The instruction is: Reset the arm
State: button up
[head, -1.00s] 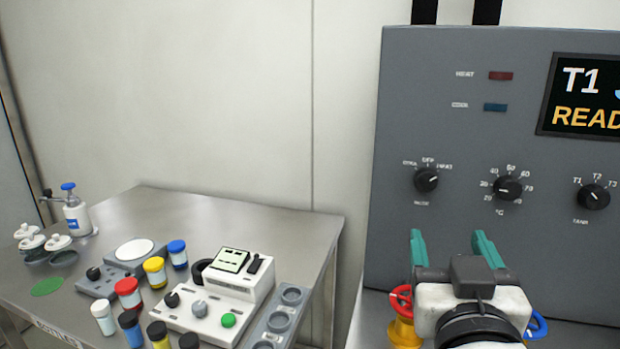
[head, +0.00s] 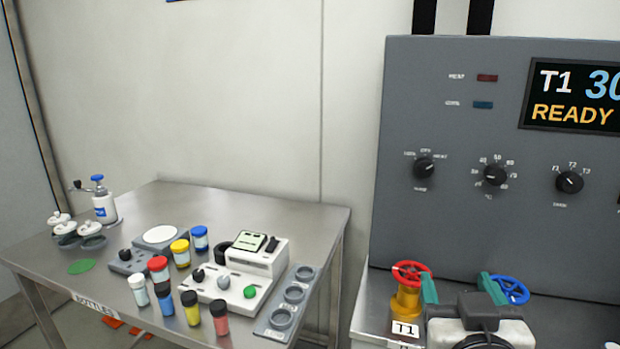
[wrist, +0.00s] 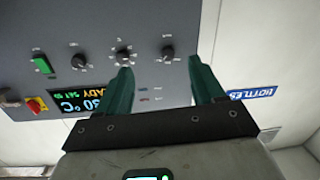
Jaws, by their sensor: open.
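My gripper (head: 457,287) is at the lower right of the head view, in front of the grey control panel (head: 400,110). Its two teal fingers are spread apart with nothing between them. A red valve wheel (head: 411,273) on a yellow body is just left of the fingers, and a blue valve wheel (head: 509,289) is just right; whether the fingers touch either cannot be told. In the wrist view the open fingers (wrist: 160,92) point toward the panel (wrist: 90,45), which appears upside down with its knobs and display.
A steel table (head: 170,200) on the left holds several colored bottles, a white device (head: 220,290), a ring holder (head: 292,300), lidded jars and a grinder-like unit (head: 103,205). A T1 label (head: 404,329) sits below the red wheel. The wall space above the table is clear.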

jog(key=s+d+f+g+y, duration=0.1)
jog(key=s+d+f+g, duration=0.15)
jog(key=f, duration=0.55)
jog(key=s+d+f+g, duration=0.2)
jog(key=s+f+g, duration=0.15)
jog(key=f, duration=0.55)
jog(key=s+d+f+g+y, duration=0.1)
jog(key=s+d+f+g, duration=0.25)
jog(key=f, duration=0.45)
jog(key=s+f+g+y, duration=0.1)
jog(key=s+f+g, duration=0.2)
jog(key=s+f, duration=0.3)
jog(key=s+f+g+y+p, duration=0.1)
jog(key=s+f+g, duration=0.2)
jog(key=s, duration=0.9)
notch_tip(320, 180, down, 4)
jog(key=shift+s+d+r+n, duration=0.2)
jog(key=shift+s+n, duration=0.1)
jog(key=shift+n, duration=0.1)
jog(key=shift+c, duration=0.2)
